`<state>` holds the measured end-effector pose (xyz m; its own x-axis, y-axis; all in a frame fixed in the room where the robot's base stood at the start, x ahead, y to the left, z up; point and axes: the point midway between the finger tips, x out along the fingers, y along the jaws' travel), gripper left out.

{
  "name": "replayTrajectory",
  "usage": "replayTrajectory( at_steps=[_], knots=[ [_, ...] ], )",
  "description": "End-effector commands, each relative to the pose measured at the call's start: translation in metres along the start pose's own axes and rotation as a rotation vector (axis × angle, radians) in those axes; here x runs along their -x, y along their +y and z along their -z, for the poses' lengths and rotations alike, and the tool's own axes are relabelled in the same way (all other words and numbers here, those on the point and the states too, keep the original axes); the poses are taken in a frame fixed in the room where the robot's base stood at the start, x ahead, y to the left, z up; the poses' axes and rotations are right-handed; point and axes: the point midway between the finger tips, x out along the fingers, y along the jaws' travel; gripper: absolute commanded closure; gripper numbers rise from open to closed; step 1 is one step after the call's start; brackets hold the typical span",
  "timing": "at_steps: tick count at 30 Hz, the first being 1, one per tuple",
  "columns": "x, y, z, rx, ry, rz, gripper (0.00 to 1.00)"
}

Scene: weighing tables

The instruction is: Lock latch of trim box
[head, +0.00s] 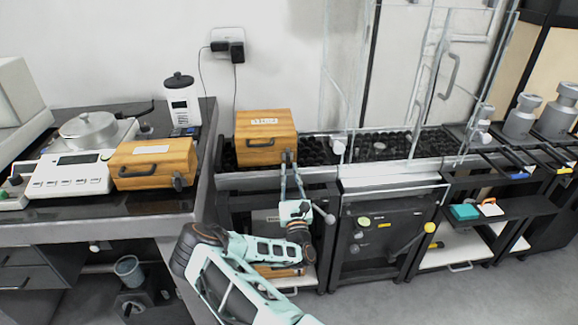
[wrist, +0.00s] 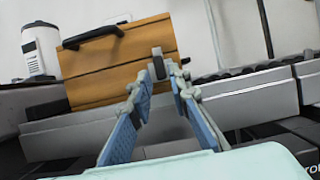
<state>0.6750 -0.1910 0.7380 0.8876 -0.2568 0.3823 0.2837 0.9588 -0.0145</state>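A wooden box (head: 266,140) with a dark handle and a white label stands on the black roller strip. The label is too small to read, so I cannot tell if it says trim. In the wrist view the box (wrist: 110,65) fills the upper left. Its grey and black latch (wrist: 158,66) is at the box's lower right front. My gripper (head: 289,168) is in front of this latch. In the wrist view my gripper (wrist: 159,78) has its fingers apart, one each side of the latch, with a gap showing. Contact is hard to judge.
A second wooden box (head: 155,164) with a dark latch sits on the left table by a white scale (head: 70,176). A white canister (head: 183,102) stands behind. Clear glass panels (head: 345,80) rise right of the box. Dark cabinets (head: 376,240) stand below.

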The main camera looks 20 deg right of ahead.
Motion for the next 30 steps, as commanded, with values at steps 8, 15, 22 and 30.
replayTrajectory(
  at_steps=[8,15,22,30],
  knots=[
    [0.06,0.0,0.001,0.003,0.004,0.0,0.83],
    [0.087,0.0,0.0,0.002,0.001,-0.002,0.83],
    [0.09,0.0,0.0,0.001,0.0,0.0,0.83],
    [0.09,0.0,0.0,0.001,0.0,0.0,0.83]
  ],
)
